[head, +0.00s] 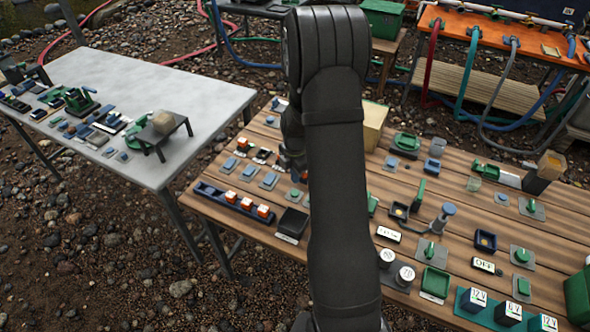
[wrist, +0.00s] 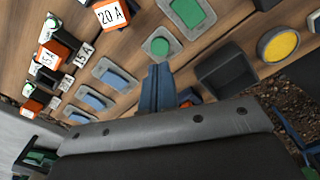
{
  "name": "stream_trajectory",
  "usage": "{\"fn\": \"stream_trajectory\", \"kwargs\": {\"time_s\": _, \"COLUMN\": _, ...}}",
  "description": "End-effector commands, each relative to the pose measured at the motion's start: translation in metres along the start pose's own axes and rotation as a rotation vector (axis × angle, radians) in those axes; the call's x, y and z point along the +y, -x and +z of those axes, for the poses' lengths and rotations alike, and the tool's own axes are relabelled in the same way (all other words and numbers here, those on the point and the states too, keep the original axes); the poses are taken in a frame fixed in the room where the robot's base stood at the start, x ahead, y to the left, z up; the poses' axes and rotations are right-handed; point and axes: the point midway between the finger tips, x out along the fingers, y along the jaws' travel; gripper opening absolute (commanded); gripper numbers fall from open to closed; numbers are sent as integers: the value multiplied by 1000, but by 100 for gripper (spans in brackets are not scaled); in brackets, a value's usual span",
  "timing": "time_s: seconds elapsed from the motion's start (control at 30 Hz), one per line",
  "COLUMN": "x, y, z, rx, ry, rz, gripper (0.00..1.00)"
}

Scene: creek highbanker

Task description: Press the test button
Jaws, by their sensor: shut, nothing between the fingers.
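In the wrist view a small round green button (wrist: 158,46) sits on a grey plate on the wooden table. No label on it is readable, so I cannot tell for sure that it is the test button. My gripper (wrist: 157,72) is shut and empty, its dark blue fingertips just short of the green button's plate; I cannot tell whether they touch. A larger green block (wrist: 188,12) on a grey plate lies beyond the button. In the head view my arm hides most of this spot, and the fingertips cannot be made out.
In the wrist view a black open box (wrist: 226,72) and a round yellow disc in a dark housing (wrist: 281,44) are to the right. Blue rockers (wrist: 113,77) and orange-and-white blocks lie left. A grey table (head: 150,90) with many small parts stands left in the head view.

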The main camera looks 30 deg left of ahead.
Motion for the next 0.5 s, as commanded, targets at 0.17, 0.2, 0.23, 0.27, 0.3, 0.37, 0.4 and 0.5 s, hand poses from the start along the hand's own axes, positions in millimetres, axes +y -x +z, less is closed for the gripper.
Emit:
{"fn": "stream_trajectory", "kwargs": {"time_s": 0.17, "x": -1, "y": -23, "z": 0, "rx": 1, "ry": -1, "rz": -2, "gripper": 0}}
{"fn": "stream_trajectory", "kwargs": {"time_s": 0.2, "x": 0, "y": -27, "z": 0, "rx": 1, "ry": -1, "rz": -3, "gripper": 0}}
{"fn": "stream_trajectory", "kwargs": {"time_s": 0.23, "x": 0, "y": -30, "z": 0, "rx": 1, "ry": -1, "rz": -2, "gripper": 0}}
{"fn": "stream_trajectory", "kwargs": {"time_s": 0.27, "x": 0, "y": -33, "z": 0, "rx": 1, "ry": -1, "rz": -2, "gripper": 0}}
{"fn": "stream_trajectory", "kwargs": {"time_s": 0.3, "x": 0, "y": -37, "z": 0, "rx": 1, "ry": -1, "rz": -2, "gripper": 0}}
{"fn": "stream_trajectory", "kwargs": {"time_s": 0.37, "x": 0, "y": -42, "z": 0, "rx": 1, "ry": -2, "rz": -1, "gripper": 0}}
{"fn": "stream_trajectory", "kwargs": {"time_s": 0.4, "x": 0, "y": -44, "z": 0, "rx": 1, "ry": -2, "rz": -1, "gripper": 0}}
{"fn": "stream_trajectory", "kwargs": {"time_s": 0.5, "x": 0, "y": -49, "z": 0, "rx": 0, "ry": -2, "rz": -1, "gripper": 0}}
